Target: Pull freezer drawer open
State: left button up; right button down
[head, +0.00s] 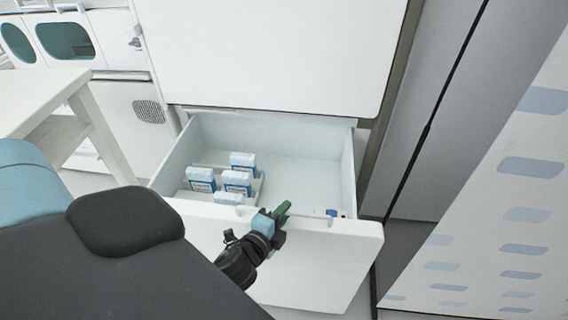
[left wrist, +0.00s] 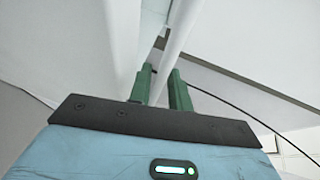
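The white freezer drawer (head: 335,262) is pulled well out from under the large white door (head: 290,50), and its inside shows. A thin white handle bar (head: 312,217) runs along the top of the drawer front. My left gripper (head: 279,212) is at this bar, near its middle. In the left wrist view the green fingers (left wrist: 161,88) stand on both sides of the white bar (left wrist: 178,38), close around it; the gripper looks shut on it. My right gripper is not in view.
Several blue-and-white boxes (head: 237,182) stand in the drawer's left part, and a small blue item (head: 331,212) is near its front right. A white table (head: 40,95) stands at the left. Grey panels (head: 435,110) rise at the right.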

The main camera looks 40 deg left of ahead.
pick_arm(q)
jog(key=v, duration=0.7)
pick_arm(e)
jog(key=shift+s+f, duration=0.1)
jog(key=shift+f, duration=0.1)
pick_arm(q)
jog(key=shift+s, duration=0.15)
